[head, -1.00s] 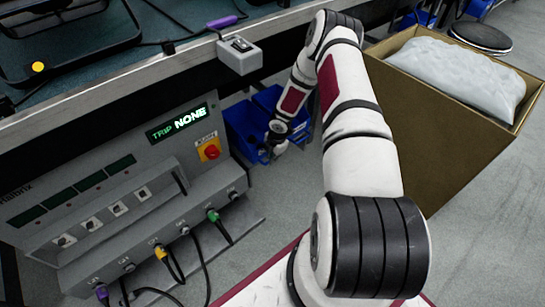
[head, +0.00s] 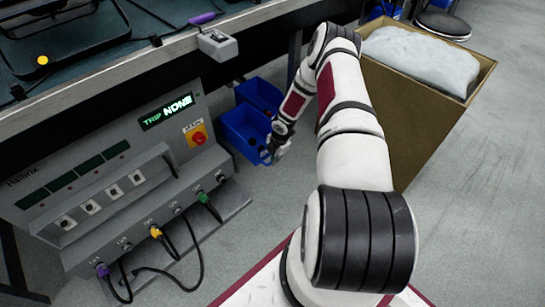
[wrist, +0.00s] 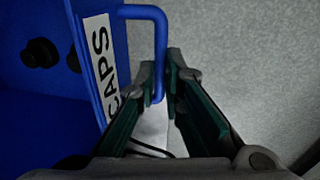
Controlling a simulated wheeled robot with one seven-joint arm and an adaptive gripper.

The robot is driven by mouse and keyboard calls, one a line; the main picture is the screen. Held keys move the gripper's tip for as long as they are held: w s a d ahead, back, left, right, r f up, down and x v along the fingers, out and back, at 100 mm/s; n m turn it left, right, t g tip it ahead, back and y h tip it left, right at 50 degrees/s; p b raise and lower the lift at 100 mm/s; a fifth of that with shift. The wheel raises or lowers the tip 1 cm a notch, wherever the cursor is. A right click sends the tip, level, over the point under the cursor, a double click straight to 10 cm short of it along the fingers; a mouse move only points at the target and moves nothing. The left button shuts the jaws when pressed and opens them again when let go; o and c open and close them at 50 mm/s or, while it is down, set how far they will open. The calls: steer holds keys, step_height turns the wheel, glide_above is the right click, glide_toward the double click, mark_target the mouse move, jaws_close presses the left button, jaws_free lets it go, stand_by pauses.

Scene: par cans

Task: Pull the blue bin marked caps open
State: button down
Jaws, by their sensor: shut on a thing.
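The blue bin marked CAPS (head: 236,138) stands out in front of a second blue bin (head: 259,91) under the bench. In the wrist view its front (wrist: 85,70) carries a white label (wrist: 103,60) reading CAPS. Dark round pieces (wrist: 40,52) show inside it. A blue loop handle (wrist: 158,35) sticks out from the front. My gripper (wrist: 159,85) is shut on the lower part of the handle. In the head view my gripper (head: 269,157) is at the bin's front, partly hidden by the wrist.
A grey machine (head: 100,180) with a TRIP NONE display and plugged cables stands left of the bin. A cardboard box (head: 405,130) with a pale bag stands to the right. The bench edge (head: 140,75) runs above. Grey floor is open at the right.

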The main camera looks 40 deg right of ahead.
steer(key=shift+s, duration=0.45)
steer(key=c, duration=1.7)
jaws_free()
steer(key=r, duration=0.4)
steer(key=s+r, duration=0.1)
steer(key=r, duration=0.2)
steer(key=s+r, duration=0.1)
steer(key=r, duration=0.3)
steer(key=shift+s+r, duration=0.1)
steer(key=shift+r, duration=0.25)
steer(key=shift+r, duration=0.1)
